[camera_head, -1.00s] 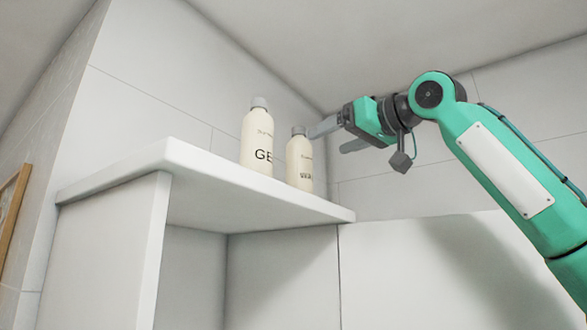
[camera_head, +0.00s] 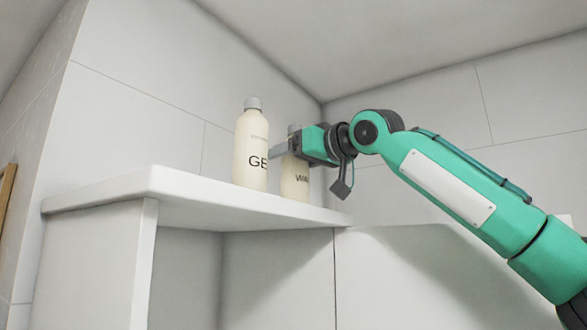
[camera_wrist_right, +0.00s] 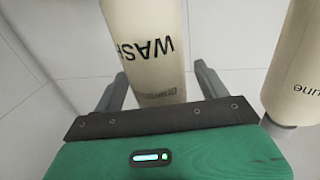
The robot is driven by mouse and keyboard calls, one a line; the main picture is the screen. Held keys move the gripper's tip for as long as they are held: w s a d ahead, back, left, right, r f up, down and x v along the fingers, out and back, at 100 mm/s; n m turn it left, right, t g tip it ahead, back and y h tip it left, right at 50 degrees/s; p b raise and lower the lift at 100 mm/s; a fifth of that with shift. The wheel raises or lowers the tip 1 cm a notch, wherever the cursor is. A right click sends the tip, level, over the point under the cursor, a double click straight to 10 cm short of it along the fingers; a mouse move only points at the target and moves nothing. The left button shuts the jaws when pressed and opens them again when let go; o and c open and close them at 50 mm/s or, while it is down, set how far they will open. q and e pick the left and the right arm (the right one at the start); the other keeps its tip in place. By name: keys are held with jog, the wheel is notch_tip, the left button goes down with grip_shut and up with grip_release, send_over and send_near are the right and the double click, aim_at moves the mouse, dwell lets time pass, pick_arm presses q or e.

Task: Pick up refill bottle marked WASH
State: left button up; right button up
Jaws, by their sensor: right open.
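The bottle marked WASH (camera_head: 294,180) is cream with a grey cap and stands upright on the white shelf (camera_head: 180,186). My right gripper (camera_head: 281,148) is open at the bottle's upper part, with one finger passing in front of it in the head view. In the right wrist view, the WASH bottle (camera_wrist_right: 148,40) lies between the two spread fingers of the gripper (camera_wrist_right: 160,74). Whether a finger touches it I cannot tell. The other finger is hidden in the head view. My left gripper is not in view.
A similar cream bottle marked GE... (camera_head: 250,150) stands close on the left of the WASH bottle. It also shows at the right of the right wrist view (camera_wrist_right: 302,65). Tiled walls rise behind the shelf. The shelf's left part is bare.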

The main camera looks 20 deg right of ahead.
jog(key=shift+s+d, duration=0.1)
jog(key=shift+s, duration=0.05)
jog(key=shift+c, duration=0.4)
jog(key=shift+d, duration=0.1)
jog(key=c, duration=1.2)
jog(key=shift+o, duration=0.2)
jog(key=shift+r, duration=0.15)
notch_tip(320, 180, up, 10)
jog(key=shift+f+p, duration=0.1)
jog(key=shift+p, duration=0.35)
